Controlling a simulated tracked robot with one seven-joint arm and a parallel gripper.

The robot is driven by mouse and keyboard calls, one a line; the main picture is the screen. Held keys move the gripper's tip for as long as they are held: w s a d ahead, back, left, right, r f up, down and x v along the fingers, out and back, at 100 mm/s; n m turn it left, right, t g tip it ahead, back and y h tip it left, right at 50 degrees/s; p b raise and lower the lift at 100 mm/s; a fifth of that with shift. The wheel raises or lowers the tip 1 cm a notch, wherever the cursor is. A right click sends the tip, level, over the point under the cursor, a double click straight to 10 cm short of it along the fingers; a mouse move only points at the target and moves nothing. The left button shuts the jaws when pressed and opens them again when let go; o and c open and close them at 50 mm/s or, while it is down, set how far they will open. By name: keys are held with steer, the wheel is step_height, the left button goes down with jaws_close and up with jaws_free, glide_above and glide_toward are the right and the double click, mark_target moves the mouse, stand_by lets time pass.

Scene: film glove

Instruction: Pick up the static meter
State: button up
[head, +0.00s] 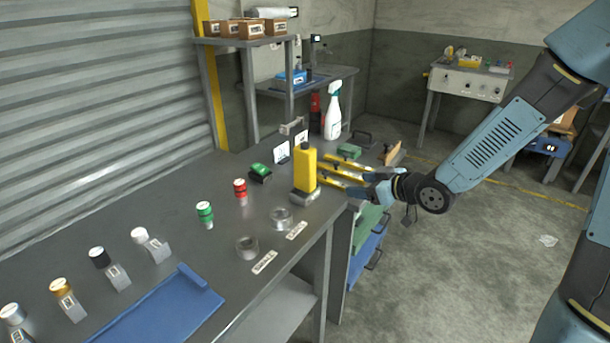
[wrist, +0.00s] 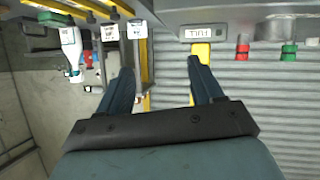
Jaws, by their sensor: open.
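A yellow block-shaped device with a dark top (head: 305,168), which looks like the static meter, stands upright in a grey base near the bench's right edge. In the wrist view the yellow device (wrist: 201,50) shows behind the right fingertip, partly hidden, below a white label. My gripper (head: 369,184) is open and empty, to the right of the device and apart from it. In the wrist view my gripper (wrist: 160,70) has its two blue fingers spread with nothing between them.
Yellow bars (head: 343,168) lie between the device and my gripper. A spray bottle (head: 333,112) stands behind. A green-and-black item (head: 260,173), red canister (head: 240,191), green canister (head: 205,214) and metal rings (head: 247,247) are left. A blue tray (head: 165,310) is in front.

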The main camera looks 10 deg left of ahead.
mark_target(299, 160)
steer(key=s+a+r+n+y, duration=0.1)
steer(key=s+a+r+y, duration=0.2)
steer(key=a+y, duration=0.25)
steer(key=shift+g+y, duration=0.25)
steer(key=shift+g, duration=0.05)
steer(key=x, duration=1.3)
steer(key=shift+w+a+r, duration=0.1)
steer(key=shift+w+r, duration=0.15)
steer(key=shift+r, duration=0.1)
steer(key=shift+c, duration=0.2)
jaws_close()
steer(key=shift+r, duration=0.1)
